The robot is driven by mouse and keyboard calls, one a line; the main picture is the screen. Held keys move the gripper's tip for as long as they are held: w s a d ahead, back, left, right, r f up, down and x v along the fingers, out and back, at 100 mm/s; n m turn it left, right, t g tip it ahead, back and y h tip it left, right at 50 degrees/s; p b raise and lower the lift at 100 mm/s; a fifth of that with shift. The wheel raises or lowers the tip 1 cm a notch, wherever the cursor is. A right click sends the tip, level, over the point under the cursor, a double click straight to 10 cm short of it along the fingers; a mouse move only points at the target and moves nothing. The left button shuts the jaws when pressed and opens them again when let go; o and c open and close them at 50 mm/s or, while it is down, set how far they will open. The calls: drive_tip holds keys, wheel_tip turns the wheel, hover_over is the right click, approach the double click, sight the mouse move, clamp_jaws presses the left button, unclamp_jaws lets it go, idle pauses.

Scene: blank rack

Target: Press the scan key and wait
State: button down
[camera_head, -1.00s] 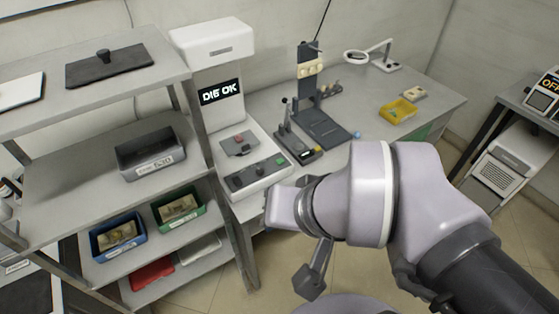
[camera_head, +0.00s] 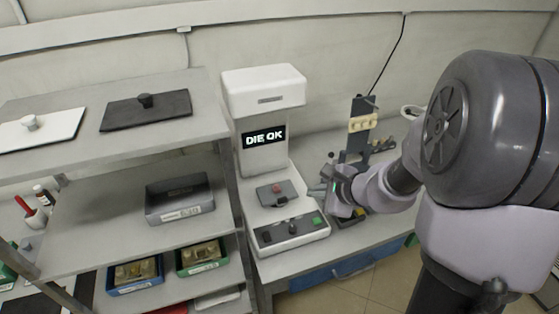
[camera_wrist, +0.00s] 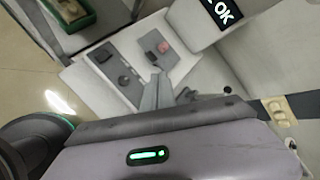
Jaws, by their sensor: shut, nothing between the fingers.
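The white scanning machine (camera_head: 264,92) stands on the bench, and its screen (camera_head: 264,137) reads "DIE OK". Its sloped front panel (camera_head: 290,233) has dark controls and a green key (camera_head: 317,219) at the right end. A small dark plate with a reddish piece (camera_head: 278,188) sits on the machine above the panel. My gripper (camera_head: 326,176) is above and right of the panel, apart from the green key. In the wrist view my shut, empty fingers (camera_wrist: 158,92) show beside the machine's panel (camera_wrist: 117,70). The screen (camera_wrist: 222,12) is partly cut off there.
A grey shelf (camera_head: 130,228) with bins and two knobbed plates stands close on the left. A dark fixture stand (camera_head: 360,130) is behind my gripper on the bench. My arm hides the bench's right side.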

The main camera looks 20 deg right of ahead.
drive_tip(key=d+f+m, duration=0.1)
drive_tip(key=w+d+f+m, duration=0.1)
drive_tip(key=d+f, duration=0.1)
drive_tip(key=shift+w+d+h, duration=0.15)
drive_tip(key=shift+w+h, duration=0.05)
drive_tip(key=shift+h, duration=0.2)
drive_tip(key=b, duration=0.7)
hover_over(319, 223)
wheel_tip(319, 223, down, 8)
drive_tip(key=shift+r, duration=0.1)
drive_tip(key=shift+f+b, duration=0.45)
drive_tip(key=shift+f, duration=0.05)
idle(1.0)
drive_tip(key=shift+f+b, duration=0.45)
drive_tip(key=shift+b, duration=0.2)
